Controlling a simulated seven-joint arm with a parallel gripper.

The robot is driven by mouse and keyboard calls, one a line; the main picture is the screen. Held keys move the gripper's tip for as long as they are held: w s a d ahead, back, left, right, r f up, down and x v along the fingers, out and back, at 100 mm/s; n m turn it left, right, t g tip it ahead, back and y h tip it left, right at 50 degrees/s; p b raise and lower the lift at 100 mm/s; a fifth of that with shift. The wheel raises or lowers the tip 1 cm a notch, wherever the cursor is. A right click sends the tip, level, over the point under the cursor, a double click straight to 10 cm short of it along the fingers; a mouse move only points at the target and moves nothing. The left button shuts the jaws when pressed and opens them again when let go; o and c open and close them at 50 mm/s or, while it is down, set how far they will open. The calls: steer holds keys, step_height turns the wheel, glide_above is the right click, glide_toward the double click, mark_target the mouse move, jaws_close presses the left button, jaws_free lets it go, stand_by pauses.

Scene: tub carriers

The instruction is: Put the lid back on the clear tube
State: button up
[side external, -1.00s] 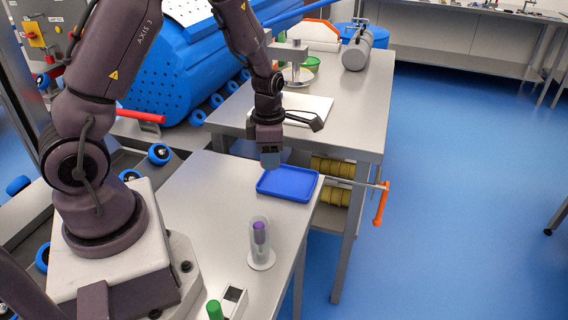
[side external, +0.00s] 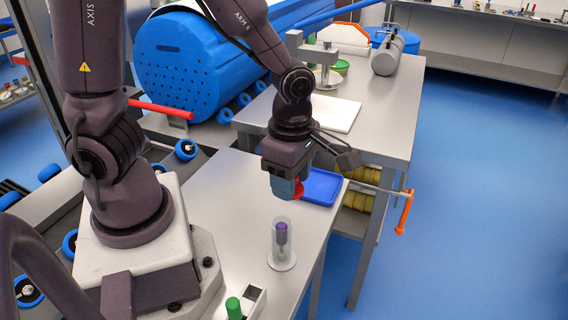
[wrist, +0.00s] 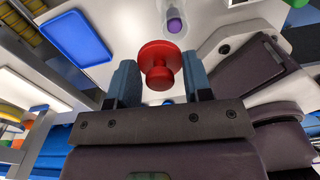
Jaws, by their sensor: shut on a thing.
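The clear tube (side external: 283,250) stands upright on a round white base on the steel table, with a purple object (side external: 282,232) inside it. Its top looks open. The red lid (wrist: 158,66), a disc with a knob, is between the two blue fingers of my gripper (wrist: 158,82). My gripper (side external: 287,190) is shut on the lid and holds it above the table, behind the tube and higher, apart from it. Only part of the lid (side external: 299,188) shows beside the fingers in the side view. In the wrist view the purple object (wrist: 175,25) shows beyond the lid.
The blue tray (side external: 322,187) lies on the table behind the gripper and looks empty. A second table with a white board (side external: 335,113) is behind. Table around the tube is clear.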

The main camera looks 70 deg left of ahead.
mark_target(282, 225)
steer(key=shift+s+d+r+m, duration=0.3)
steer(key=shift+s+d, duration=0.2)
steer(key=shift+d, duration=0.1)
steer(key=shift+s+a, duration=0.1)
steer(key=shift+s, duration=0.3)
steer(key=shift+s+a+f, duration=0.15)
steer(key=shift+f, duration=3.15)
steer(key=shift+f, duration=0.15)
steer(key=o, duration=1.4)
